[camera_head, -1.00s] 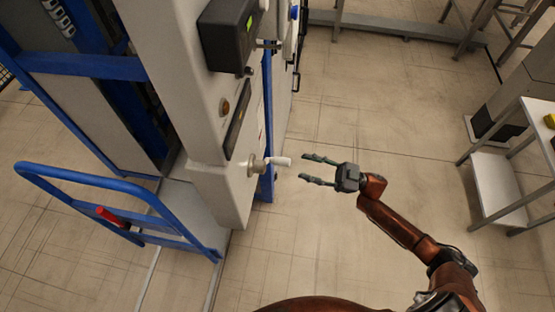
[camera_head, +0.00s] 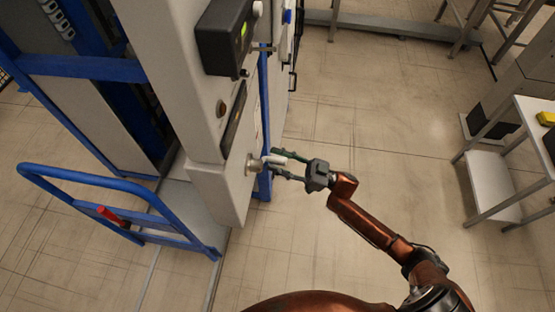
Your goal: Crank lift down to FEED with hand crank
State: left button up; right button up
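The hand crank (camera_head: 254,164) sticks out from the lower part of the grey lift column (camera_head: 208,187), with a pale handle (camera_head: 276,158) pointing right. My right gripper (camera_head: 278,162) reaches in from the right, its two fingers open on either side of the handle. I cannot tell whether the fingers touch it. The handle's far end is partly between the fingers. A dark box with a small green display (camera_head: 226,36) is fixed higher on the column. My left gripper is out of view.
A blue tubular rail (camera_head: 95,180) with a red grip (camera_head: 108,214) stands at the left. A white-topped table (camera_head: 538,120) with a lower shelf is at the right. Tiled floor between the column and the table is clear.

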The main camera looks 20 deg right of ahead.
grip_shut()
dwell(0.4)
